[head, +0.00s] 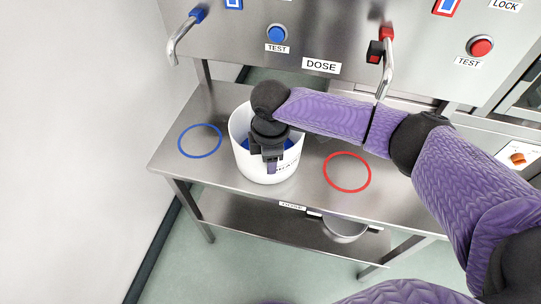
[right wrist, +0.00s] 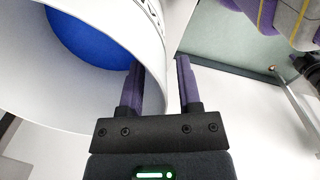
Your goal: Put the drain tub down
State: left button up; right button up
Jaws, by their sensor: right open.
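The white drain tub (head: 251,167) stands upright on the steel bench, between the blue ring and the red ring. Its inside shows blue, and its label is partly covered by my gripper. My right gripper (head: 271,166) points down at the tub's near rim, with its jaws open. In the right wrist view the open fingers (right wrist: 159,64) are at the edge of the tub (right wrist: 95,103), one over its inner side and one outside. The wall seems to lie between them; I cannot tell whether either finger touches it.
The steel bench (head: 224,185) carries a blue ring (head: 200,141) on the left and a red ring (head: 347,172) on the right, both empty. A panel with two spouts and TEST buttons rises behind. A metal bowl (head: 345,229) sits on the lower shelf.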

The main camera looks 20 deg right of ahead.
pick_arm(q)
notch_tip(320, 180, up, 5)
jog(key=w+d+p, duration=0.2)
jog(key=p, duration=0.3)
jog(key=shift+w+d+t+h, duration=0.2)
jog(key=shift+d+t+h, duration=0.05)
jog(key=shift+t+h, duration=0.05)
pick_arm(e)
notch_tip(320, 180, up, 12)
jog(key=shift+s, duration=0.15)
pick_arm(q)
jog(key=shift+a, duration=0.1)
pick_arm(e)
jog(key=shift+r, duration=0.1)
